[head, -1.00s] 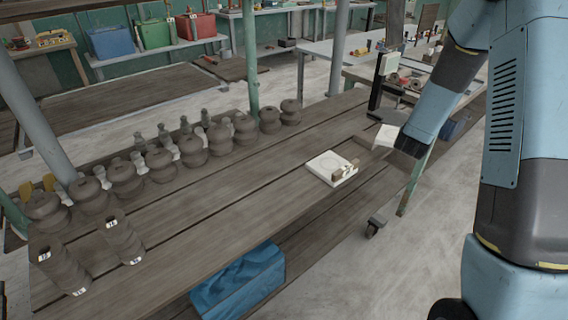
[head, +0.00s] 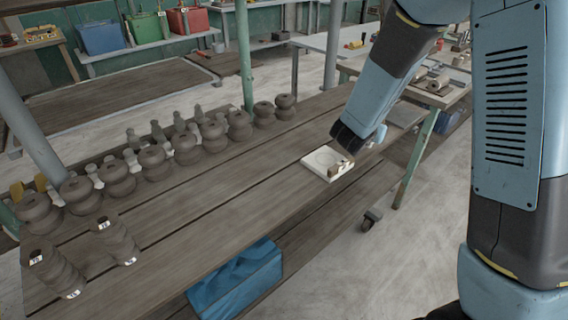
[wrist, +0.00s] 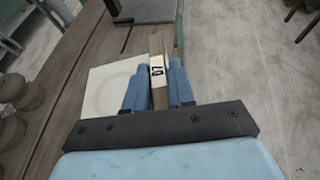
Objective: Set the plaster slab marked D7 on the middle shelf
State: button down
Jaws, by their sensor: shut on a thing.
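The plaster slab (head: 322,160) is a white square block with a round hollow in its top. It appears to lie flat on the plank bench (head: 235,190). A brown grip piece stands at its right side. In the wrist view, the slab (wrist: 108,88) is left of the fingers, and the grip piece bears a tag reading D7 (wrist: 157,71). My gripper (wrist: 158,88) is shut on this tagged piece, with one blue finger on each side. In the head view, my gripper (head: 346,156) comes down from the upper right, its fingers partly hidden.
A row of dark clay pots (head: 152,162) stands along the bench's far side, with tagged stacked pieces (head: 118,240) at the near left. A green post (head: 245,60) rises behind the bench. Planks left of the slab are clear.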

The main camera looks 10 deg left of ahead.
jog(key=s+a+r+m+h, duration=0.1)
jog(key=s+a, duration=0.3)
jog(key=s, duration=0.7)
jog(key=s+a+r+m+g+h, duration=0.1)
jog(key=s+a, duration=0.3)
jog(key=s, duration=0.7)
jog(key=s+a+r+m+h, duration=0.1)
jog(key=s+a, duration=0.4)
jog(key=s, duration=0.6)
send_over(291, 208)
jog(key=s, duration=0.1)
jog(key=f, duration=0.9)
jog(key=shift+d, duration=0.25)
jog(key=shift+w+a+f, duration=0.3)
jog(key=shift+w+f, duration=0.15)
jog(key=shift+f, duration=1.75)
